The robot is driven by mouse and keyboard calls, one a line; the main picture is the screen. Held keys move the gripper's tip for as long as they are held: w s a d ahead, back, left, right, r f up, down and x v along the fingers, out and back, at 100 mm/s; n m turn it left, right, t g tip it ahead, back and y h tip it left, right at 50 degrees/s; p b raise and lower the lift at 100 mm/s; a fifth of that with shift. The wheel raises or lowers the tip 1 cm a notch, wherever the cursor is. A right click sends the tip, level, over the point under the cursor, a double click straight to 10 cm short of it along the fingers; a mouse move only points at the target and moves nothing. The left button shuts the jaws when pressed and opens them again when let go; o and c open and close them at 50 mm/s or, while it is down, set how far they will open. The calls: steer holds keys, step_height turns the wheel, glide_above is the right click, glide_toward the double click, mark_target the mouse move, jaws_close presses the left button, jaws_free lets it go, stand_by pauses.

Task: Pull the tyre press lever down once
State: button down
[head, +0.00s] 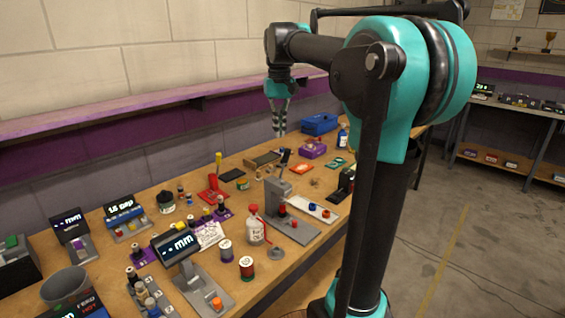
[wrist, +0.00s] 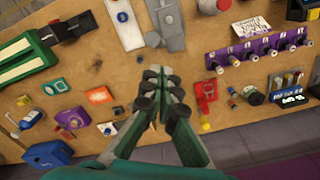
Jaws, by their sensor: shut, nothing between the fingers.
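The tyre press (head: 277,194) is a grey upright stand on a grey base on the wooden bench. Its dark lever (head: 285,157) points up from the top of the stand. In the wrist view the press (wrist: 168,22) shows from above at the top middle, and the lever's dark end (wrist: 152,39) lies just beyond my fingertips. My gripper (head: 279,130) hangs above the back part of the bench, pointing down, apart from the lever. Its fingers (wrist: 160,88) are together with nothing between them.
A white strip with red and blue pieces (head: 314,209) lies right of the press. A red-capped bottle (head: 254,226) stands at its front left. A red stand with a yellow-topped handle (head: 214,187) is to the left. A purple box (head: 313,149) and blue box (head: 319,124) sit behind.

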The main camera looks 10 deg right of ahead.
steer(key=shift+w+a+r, duration=0.15)
steer(key=shift+w+r, duration=0.05)
steer(key=shift+r, duration=0.4)
steer(key=shift+w+a+r, duration=0.1)
steer(key=shift+w+r, duration=0.05)
steer(key=shift+r, duration=0.45)
steer(key=shift+w+a+r, duration=0.15)
steer(key=shift+w+r, duration=0.05)
steer(key=shift+r, duration=0.4)
